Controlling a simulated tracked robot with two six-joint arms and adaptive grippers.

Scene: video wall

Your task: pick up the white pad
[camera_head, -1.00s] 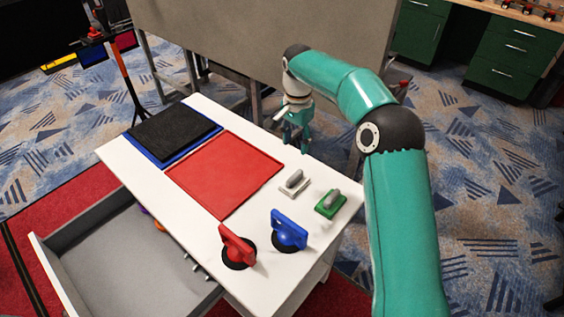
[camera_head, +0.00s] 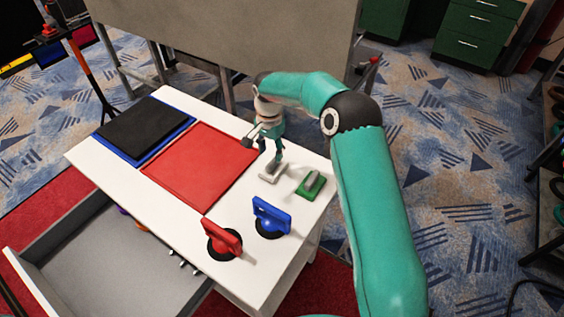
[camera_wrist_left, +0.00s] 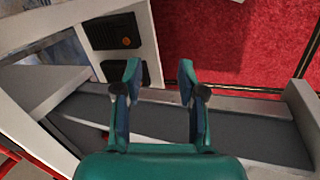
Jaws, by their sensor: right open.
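The white pad (camera_head: 268,177) with its grey handle lies on the white table, between the red panel and the green pad (camera_head: 311,185). My right gripper (camera_head: 263,149) comes down over it from behind, its fingers open and apart. One finger is close to the handle and partly covers it; I cannot tell whether they touch. My left gripper (camera_wrist_left: 159,83) shows only in the left wrist view, open and empty above a grey drawer (camera_wrist_left: 160,121).
The white table (camera_head: 186,216) also holds a red panel (camera_head: 200,166), a black panel (camera_head: 145,130) on a blue one, and red (camera_head: 222,239) and blue (camera_head: 270,217) suction-cup handles. The open drawer (camera_head: 100,255) juts out at the lower left.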

